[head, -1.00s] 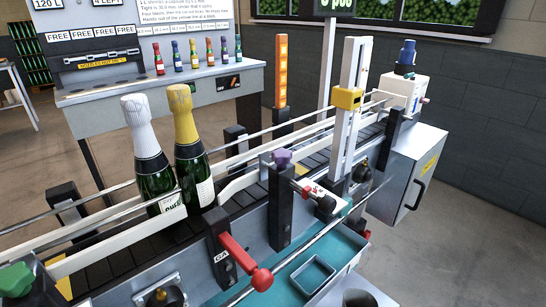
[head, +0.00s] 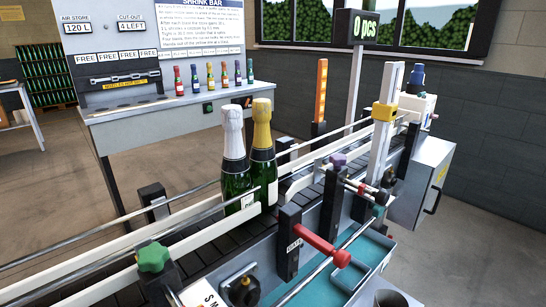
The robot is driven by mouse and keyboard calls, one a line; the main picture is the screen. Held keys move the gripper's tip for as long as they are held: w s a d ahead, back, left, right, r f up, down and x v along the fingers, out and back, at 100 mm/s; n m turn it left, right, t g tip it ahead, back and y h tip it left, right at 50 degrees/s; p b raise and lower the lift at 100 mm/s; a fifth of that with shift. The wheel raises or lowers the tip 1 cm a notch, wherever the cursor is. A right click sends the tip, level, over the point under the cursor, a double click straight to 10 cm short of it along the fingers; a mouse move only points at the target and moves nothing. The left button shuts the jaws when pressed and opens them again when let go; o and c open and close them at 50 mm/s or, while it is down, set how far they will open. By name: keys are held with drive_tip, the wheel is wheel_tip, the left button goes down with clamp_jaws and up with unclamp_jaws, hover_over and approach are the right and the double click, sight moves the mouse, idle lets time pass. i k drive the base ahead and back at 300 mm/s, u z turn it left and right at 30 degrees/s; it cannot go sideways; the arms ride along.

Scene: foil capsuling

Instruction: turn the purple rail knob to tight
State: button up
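The purple rail knob (head: 338,160) sits on top of a dark post (head: 332,205) at the near side of the conveyor, right of the middle in the head view. It is small here, and I cannot tell how tight it is. My gripper is not in the view.
Two bottles, white-capped (head: 235,165) and gold-capped (head: 263,155), stand on the conveyor between the rails. A red-handled lever (head: 322,247) juts out in front. A green knob (head: 153,257) is at the near left. A yellow-collared column (head: 385,112) rises behind the purple knob.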

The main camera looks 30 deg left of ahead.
sight(338, 159)
drive_tip(key=u, duration=2.15)
drive_tip(key=k, duration=0.75)
drive_tip(key=z, duration=1.05)
drive_tip(key=i, duration=0.95)
